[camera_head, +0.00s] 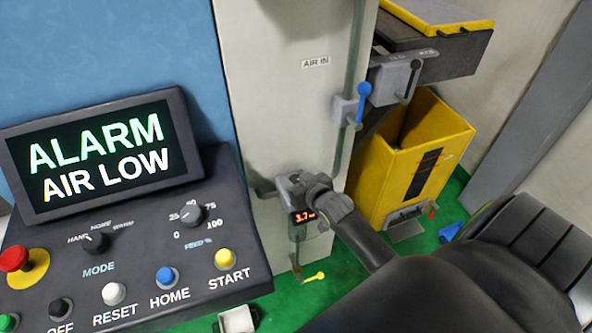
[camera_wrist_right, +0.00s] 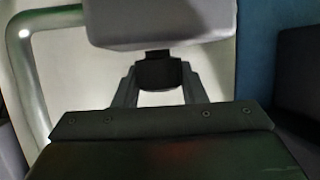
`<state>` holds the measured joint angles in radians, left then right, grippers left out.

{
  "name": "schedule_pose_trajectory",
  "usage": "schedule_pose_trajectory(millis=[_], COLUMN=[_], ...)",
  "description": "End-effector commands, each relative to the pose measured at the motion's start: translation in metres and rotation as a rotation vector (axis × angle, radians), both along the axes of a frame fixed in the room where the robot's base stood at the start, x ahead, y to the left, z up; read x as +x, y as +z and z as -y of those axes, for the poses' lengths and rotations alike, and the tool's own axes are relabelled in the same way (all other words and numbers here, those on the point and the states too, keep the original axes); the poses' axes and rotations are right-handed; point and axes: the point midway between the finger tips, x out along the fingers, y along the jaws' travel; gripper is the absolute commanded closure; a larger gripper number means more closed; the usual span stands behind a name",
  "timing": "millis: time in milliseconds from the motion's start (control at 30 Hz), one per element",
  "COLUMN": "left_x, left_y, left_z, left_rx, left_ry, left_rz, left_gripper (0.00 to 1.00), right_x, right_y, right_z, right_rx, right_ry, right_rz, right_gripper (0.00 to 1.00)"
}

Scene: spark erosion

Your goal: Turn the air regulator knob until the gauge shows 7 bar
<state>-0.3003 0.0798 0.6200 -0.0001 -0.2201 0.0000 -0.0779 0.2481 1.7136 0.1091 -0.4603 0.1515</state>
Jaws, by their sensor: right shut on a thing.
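The air regulator (camera_head: 289,183) is a grey block low on the pale machine column, under the AIR IN label (camera_head: 315,62). Its red digital gauge (camera_head: 303,217) seems to read 3.7; my gripper partly covers it. My right gripper (camera_head: 318,190) reaches in from the lower right to the regulator and hides the knob in the head view. In the right wrist view, the black knob (camera_wrist_right: 160,73) sits below the grey regulator body (camera_wrist_right: 158,20), between the two fingers of the right gripper (camera_wrist_right: 160,90), which is shut on it. My left gripper is not in view.
The control panel screen (camera_head: 98,155) reads ALARM AIR LOW. A blue-handled valve (camera_head: 362,100) sits on the pipe above the regulator. A yellow bin (camera_head: 410,160) stands to the right. A small yellow item (camera_head: 315,277) lies on the green floor.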

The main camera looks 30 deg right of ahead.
Motion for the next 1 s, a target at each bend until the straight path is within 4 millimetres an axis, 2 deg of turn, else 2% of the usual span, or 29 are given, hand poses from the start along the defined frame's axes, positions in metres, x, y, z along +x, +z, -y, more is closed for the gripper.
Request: schedule_pose_trajectory(millis=[33,167,433,667,1000], left_x=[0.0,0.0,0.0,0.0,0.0], left_y=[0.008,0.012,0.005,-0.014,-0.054], left_z=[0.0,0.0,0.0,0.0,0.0], left_rx=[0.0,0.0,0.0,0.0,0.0], left_ry=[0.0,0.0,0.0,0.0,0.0], left_rz=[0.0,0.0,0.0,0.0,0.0], left_gripper=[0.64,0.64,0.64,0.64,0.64], right_x=[0.0,0.0,0.001,0.001,0.001], right_y=[0.003,0.002,-0.002,-0.005,-0.005], right_z=[-0.002,-0.002,-0.001,-0.001,-0.001], right_rx=[0.003,0.003,0.003,0.003,0.004], right_ry=[-0.026,-0.098,-0.246,-0.386,-0.627], right_rz=[0.0,0.001,0.003,0.003,0.003], right_gripper=[0.85,0.85,0.85,0.85,0.85])
